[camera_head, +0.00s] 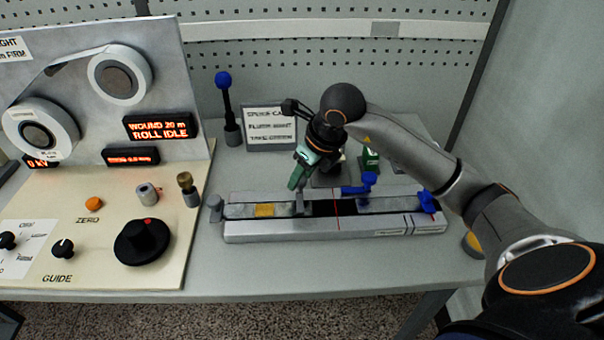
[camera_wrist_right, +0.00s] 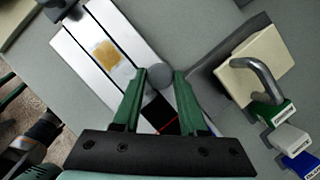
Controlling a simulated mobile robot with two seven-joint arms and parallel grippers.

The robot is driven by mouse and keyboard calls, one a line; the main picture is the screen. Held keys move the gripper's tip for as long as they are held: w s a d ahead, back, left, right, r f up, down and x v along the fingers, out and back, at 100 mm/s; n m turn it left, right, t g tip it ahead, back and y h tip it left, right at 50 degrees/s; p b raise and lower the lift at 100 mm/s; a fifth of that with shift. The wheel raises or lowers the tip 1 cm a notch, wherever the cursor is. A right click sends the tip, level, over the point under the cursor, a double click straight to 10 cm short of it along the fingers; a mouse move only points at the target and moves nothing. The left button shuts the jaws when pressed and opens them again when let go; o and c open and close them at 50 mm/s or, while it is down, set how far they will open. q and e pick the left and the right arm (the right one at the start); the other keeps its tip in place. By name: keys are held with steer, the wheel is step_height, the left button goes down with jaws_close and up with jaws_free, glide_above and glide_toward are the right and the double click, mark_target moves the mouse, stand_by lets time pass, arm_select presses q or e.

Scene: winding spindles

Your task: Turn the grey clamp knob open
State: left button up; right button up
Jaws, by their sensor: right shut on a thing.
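The grey clamp knob (camera_wrist_right: 160,76) shows as a round grey disc between the fingertips in the right wrist view. It sits over the long pale clamp fixture (camera_head: 310,229), which also shows in the wrist view (camera_wrist_right: 84,59). In the head view the knob is mostly hidden by the gripper, with a grey clamp piece (camera_head: 300,204) below the fingers. My right gripper (camera_head: 294,184) reaches down from above and is shut on the knob, with one green finger on each side of it. My left gripper is not in view.
The fixture carries a yellow patch (camera_head: 264,210), blue levers (camera_head: 368,180) and a grey end knob (camera_head: 215,205). A card sign (camera_head: 270,127) and blue-topped post (camera_head: 225,105) stand behind. The control panel (camera_head: 110,200) is left. A beige block with a grey shackle (camera_wrist_right: 262,78) is beside the gripper.

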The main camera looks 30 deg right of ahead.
jaws_close()
